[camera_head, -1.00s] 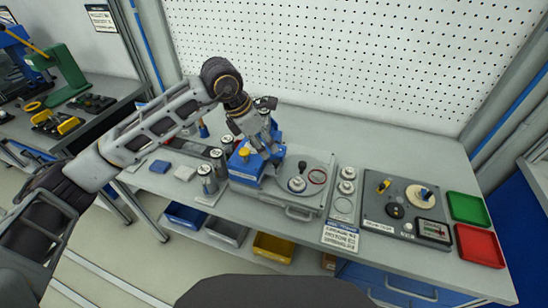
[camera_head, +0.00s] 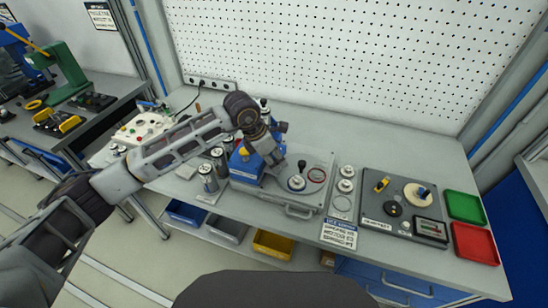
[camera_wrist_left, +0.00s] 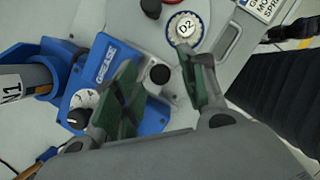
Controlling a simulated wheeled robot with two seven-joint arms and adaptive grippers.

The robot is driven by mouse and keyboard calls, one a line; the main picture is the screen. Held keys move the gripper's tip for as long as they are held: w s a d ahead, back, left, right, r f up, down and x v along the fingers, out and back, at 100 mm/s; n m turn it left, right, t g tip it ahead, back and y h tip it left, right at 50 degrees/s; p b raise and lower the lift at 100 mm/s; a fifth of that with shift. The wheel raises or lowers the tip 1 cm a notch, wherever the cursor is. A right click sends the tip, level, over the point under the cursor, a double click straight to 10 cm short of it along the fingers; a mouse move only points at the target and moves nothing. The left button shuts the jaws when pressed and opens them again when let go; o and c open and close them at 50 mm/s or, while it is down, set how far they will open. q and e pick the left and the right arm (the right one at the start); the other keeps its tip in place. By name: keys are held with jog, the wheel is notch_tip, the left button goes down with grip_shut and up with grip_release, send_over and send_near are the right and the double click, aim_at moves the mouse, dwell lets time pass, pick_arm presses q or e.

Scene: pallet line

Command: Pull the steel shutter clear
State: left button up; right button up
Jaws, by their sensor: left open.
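In the left wrist view, a small grey metal piece (camera_wrist_left: 173,91), which looks like the steel shutter, shows beside the blue grease unit (camera_wrist_left: 108,62). A black knob (camera_wrist_left: 160,73) stands by it. My left gripper (camera_wrist_left: 162,68) is open, with its green-padded fingers on either side of the knob; I cannot tell whether they touch it. In the head view, my left gripper (camera_head: 275,157) is over the right side of the blue grease unit (camera_head: 243,166) and hides the shutter. My right gripper is not in view.
The grey fixture plate (camera_head: 311,203) carries a round part marked D2 (camera_wrist_left: 185,28), with a black-topped post (camera_head: 302,164) close by. Grey canisters (camera_head: 208,178) stand to the left. A dark panel (camera_head: 376,217), a green tray (camera_head: 466,207) and a red tray (camera_head: 475,244) are at right.

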pick_arm(q)
grip_shut()
dwell(0.3)
